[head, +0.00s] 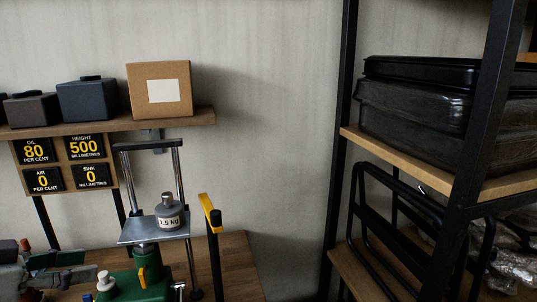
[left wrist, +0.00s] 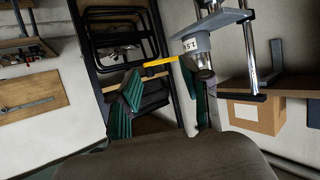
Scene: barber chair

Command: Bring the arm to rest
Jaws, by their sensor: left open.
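My left gripper (head: 88,265) is at the lower left of the head view, open and empty, with its fingers pointing right. It is left of the green pump base (head: 155,285). In the left wrist view its teal finger pads stand apart. A black lever with a yellow end (head: 210,213) stands upright to the right of the rig. A steel platform (head: 135,236) on the base carries a grey weight (head: 168,213) marked 1.5 kg; the weight also shows in the left wrist view (left wrist: 196,58). My right gripper is not in view.
A wooden shelf (head: 200,117) holds a cardboard box (head: 160,90) and dark boxes. Signs below it read oil 80, height 500, air 0 and sink 0. A black rack (head: 480,110) stands at the right. The wooden bench (head: 240,275) is bare right of the lever.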

